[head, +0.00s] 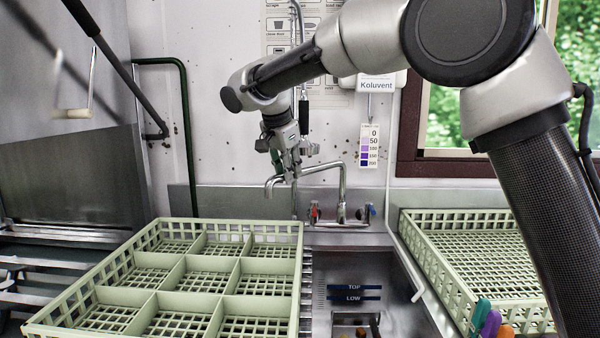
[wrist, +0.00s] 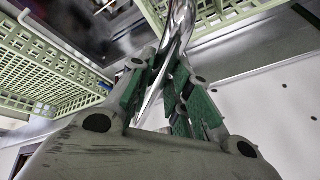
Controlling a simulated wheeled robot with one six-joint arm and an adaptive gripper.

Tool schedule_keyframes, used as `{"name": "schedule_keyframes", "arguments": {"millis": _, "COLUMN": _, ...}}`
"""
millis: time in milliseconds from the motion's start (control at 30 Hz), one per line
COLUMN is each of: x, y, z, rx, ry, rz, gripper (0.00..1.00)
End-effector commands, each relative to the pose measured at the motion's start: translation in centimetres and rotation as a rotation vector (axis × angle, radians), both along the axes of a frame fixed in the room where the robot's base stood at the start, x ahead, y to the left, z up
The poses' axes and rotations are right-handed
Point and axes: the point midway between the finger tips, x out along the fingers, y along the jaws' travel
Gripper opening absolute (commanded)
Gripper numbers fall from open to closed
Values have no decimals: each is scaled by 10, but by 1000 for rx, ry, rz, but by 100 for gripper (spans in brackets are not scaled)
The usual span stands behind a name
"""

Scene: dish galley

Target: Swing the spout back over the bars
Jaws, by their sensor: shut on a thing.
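The chrome spout (head: 317,169) rises from the tap at the back of the sink and reaches left, its down-turned end near the rack's back right corner. My gripper (head: 290,174) comes down from above and is shut on the spout near that end. In the wrist view the spout (wrist: 181,28) runs in between the green finger pads of my gripper (wrist: 165,88). Slim metal bars (head: 307,272) show in a narrow strip along the rack's right side; the rack hides any further left.
A pale green divided rack (head: 183,262) fills the front left, empty. A second green rack (head: 478,250) stands at the right, with coloured-ended items near it. The sink basin (head: 355,272) lies between them. A hanging spray hose (head: 303,110) is close behind my gripper.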

Motion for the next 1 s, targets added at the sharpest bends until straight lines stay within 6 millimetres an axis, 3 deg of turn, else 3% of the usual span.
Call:
{"name": "schedule_keyframes", "arguments": {"millis": 600, "x": 10, "y": 9, "z": 2, "rx": 4, "ry": -6, "rz": -48, "gripper": 0}}
{"name": "schedule_keyframes", "arguments": {"millis": 633, "x": 10, "y": 9, "z": 2, "rx": 5, "ry": -7, "rz": -48, "gripper": 21}}
{"name": "schedule_keyframes", "arguments": {"millis": 733, "x": 10, "y": 9, "z": 2, "rx": 4, "ry": -6, "rz": -47, "gripper": 39}}
{"name": "schedule_keyframes", "arguments": {"millis": 1000, "x": 9, "y": 9, "z": 1, "rx": 1, "ry": -2, "rz": -48, "gripper": 41}}
